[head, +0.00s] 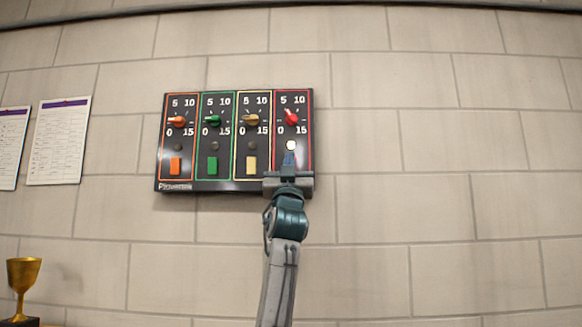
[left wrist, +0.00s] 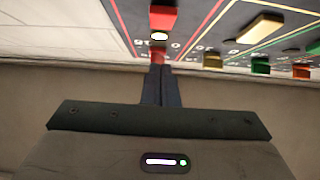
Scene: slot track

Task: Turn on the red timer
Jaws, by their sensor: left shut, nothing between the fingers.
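The red timer (head: 308,128) is the rightmost column of a black wall panel. Its red knob (head: 291,118) is turned up and to the left, and also shows in the left wrist view (left wrist: 163,18). Below it, the round light (head: 291,145) is bright white; it shows in the left wrist view too (left wrist: 159,36). My left gripper (head: 289,158) is shut and empty, its fingertips at the red button (left wrist: 157,56). The fingers largely hide that button, and I cannot tell whether they touch it. My right gripper is not in view.
Orange (head: 176,166), green (head: 213,166) and yellow (head: 251,164) timer buttons lie left of the red column, under dark lights. Papers (head: 59,141) hang on the wall at left. A gold cup (head: 24,274) stands at lower left. The wall on the right is bare.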

